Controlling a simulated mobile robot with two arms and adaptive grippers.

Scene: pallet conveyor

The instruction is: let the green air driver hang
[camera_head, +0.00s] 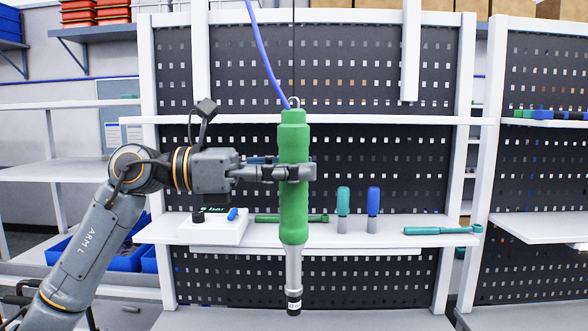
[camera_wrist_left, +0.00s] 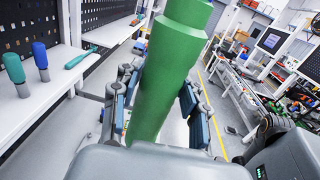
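The green air driver (camera_head: 293,215) hangs upright in front of the shelf, its grey shaft and dark tip pointing down. A purple-blue hose and a dark line run up from its top. My right gripper is not in view.
A white shelf (camera_head: 385,236) behind holds a green tool (camera_head: 343,205), a blue tool (camera_head: 373,203), a teal wrench (camera_head: 440,230) and a white block (camera_head: 212,230). A dark pegboard (camera_head: 370,150) backs it. Space below the driver's tip looks free.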

